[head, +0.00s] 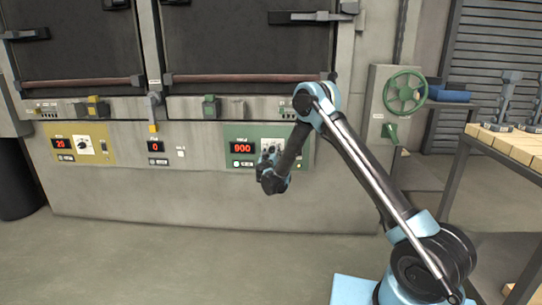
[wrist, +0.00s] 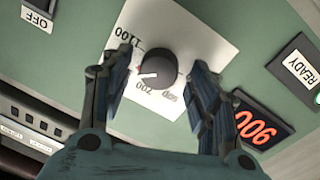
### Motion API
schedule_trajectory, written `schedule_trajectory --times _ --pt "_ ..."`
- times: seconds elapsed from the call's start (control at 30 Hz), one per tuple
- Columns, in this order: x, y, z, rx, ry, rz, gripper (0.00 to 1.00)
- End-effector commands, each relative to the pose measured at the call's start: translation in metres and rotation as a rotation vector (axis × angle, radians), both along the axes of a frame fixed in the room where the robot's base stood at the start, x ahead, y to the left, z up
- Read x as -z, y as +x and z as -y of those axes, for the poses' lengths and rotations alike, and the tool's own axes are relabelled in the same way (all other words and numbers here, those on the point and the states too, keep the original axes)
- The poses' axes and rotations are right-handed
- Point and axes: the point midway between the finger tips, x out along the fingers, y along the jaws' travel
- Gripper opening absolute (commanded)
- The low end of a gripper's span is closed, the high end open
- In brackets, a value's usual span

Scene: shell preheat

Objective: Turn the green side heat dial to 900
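The heat dial (wrist: 157,68) is a dark round knob on a white plate (wrist: 190,35) on the green panel (head: 297,158). My gripper (wrist: 164,58) is open, with one finger on each side of the knob and visible gaps between. In the head view, my gripper (head: 267,163) is in front of the panel and partly hides the dial.
A yellow panel (head: 84,144) at left shows 20, and a middle display (head: 155,146) shows 0. A green handwheel (head: 405,92) is at right, near a wooden-topped table (head: 506,146). The floor (head: 150,255) before the panels is clear.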

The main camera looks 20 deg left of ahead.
Motion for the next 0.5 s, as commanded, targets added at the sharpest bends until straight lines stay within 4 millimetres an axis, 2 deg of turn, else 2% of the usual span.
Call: schedule_trajectory --times 0.27,0.37,0.5 --pt "0.0 -0.003 0.001 0.0 0.0 0.0 0.55" --pt "0.0 -0.011 0.002 0.0 0.0 0.0 0.55" --pt "0.001 -0.033 0.005 -0.001 0.001 0.0 0.55"
